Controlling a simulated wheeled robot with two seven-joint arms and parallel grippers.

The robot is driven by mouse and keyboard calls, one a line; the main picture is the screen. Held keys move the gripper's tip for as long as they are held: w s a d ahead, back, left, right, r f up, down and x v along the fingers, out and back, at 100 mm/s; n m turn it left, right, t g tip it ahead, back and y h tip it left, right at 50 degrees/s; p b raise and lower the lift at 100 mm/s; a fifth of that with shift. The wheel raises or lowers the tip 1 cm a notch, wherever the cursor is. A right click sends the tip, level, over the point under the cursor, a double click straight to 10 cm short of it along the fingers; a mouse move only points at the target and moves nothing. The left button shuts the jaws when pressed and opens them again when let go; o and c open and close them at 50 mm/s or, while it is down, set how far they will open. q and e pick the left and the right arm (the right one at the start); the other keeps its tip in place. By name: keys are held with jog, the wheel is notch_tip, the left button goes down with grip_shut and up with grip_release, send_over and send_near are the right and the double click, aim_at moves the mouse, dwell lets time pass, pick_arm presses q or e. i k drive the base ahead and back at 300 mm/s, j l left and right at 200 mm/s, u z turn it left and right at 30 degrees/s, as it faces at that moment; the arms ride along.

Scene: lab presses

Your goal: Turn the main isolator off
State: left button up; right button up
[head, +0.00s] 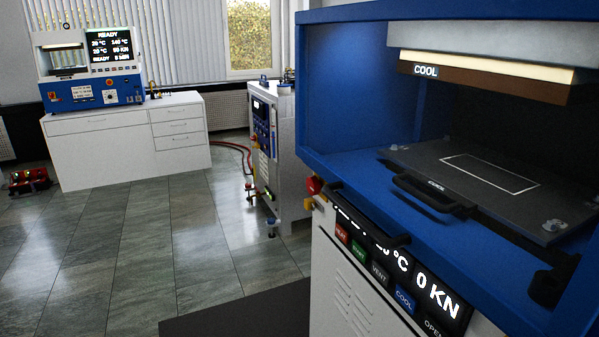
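No part is clearly marked as the main isolator. A red knob (314,186) with a yellow part (308,203) below it sticks out at the left front corner of the near blue press (340,100); I cannot tell whether it is the isolator. A small red and yellow control (254,141) is on the grey cabinet (290,140) in the middle. The bench press (85,95) at the far left has a red-orange control (53,96) on its blue front. Neither of my grippers is in view.
The near press is open, with a handled black plate inside. Tiled floor is free between; a dark mat (235,315) lies in front.

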aim_at(313, 185)
jog(key=i+j+z, duration=0.1)
jog(key=i+j, duration=0.2)
jog(key=i+j+z, duration=0.1)
jog(key=i+j, duration=0.2)
jog(key=j, duration=0.25)
jog(key=i+j+z, duration=0.1)
jog(key=i+j, duration=0.2)
jog(key=j, duration=0.15)
